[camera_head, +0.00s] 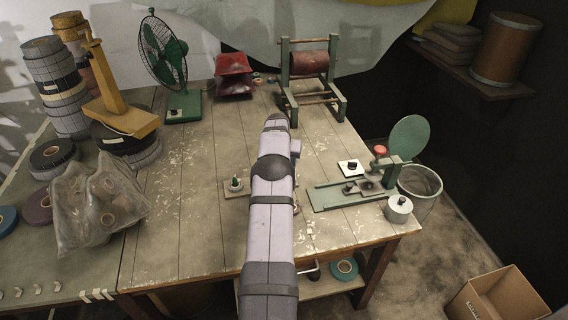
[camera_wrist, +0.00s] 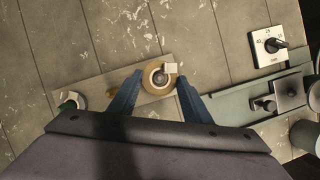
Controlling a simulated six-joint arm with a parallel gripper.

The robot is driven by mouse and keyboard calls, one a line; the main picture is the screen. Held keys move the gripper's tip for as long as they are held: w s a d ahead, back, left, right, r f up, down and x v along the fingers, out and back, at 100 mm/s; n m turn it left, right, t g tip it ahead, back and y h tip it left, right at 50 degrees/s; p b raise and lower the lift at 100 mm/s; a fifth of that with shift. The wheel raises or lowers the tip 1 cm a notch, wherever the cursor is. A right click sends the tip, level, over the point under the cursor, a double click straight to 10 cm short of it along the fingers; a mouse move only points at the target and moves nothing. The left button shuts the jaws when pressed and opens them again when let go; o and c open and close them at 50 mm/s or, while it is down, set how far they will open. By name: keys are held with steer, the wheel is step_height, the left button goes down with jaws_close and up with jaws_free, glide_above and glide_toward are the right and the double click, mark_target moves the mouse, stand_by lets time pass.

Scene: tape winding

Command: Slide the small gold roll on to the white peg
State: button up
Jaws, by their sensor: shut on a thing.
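The small gold roll (camera_wrist: 150,80) is in the wrist view, between the two blue fingers of my gripper (camera_wrist: 159,85), which is shut on it. A small white blocky piece (camera_wrist: 171,67) shows at the roll's upper right edge, and a pale round centre shows in the roll. I cannot tell whether the white piece is the peg's top, or whether the roll is around the peg or above it. A wooden board (camera_wrist: 108,88) lies below the roll. In the head view my arm hides the roll and my gripper; only the board's left end (camera_head: 229,191) shows.
A green peg (camera_wrist: 72,101) stands at the board's left end. To the right are a white dial plate (camera_wrist: 270,47) and a green metal fixture (camera_wrist: 232,105). In the head view a metal pot (camera_head: 398,210) stands near the table's right corner. Bare planks lie left of the board.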

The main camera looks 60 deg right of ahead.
step_height(320, 180, down, 5)
steer(key=b, duration=0.4)
steer(key=shift+r, duration=0.1)
steer(key=o, duration=1.5)
steer(key=shift+r, duration=0.1)
steer(key=shift+r+p, duration=2.35)
steer(key=shift+r, duration=1.05)
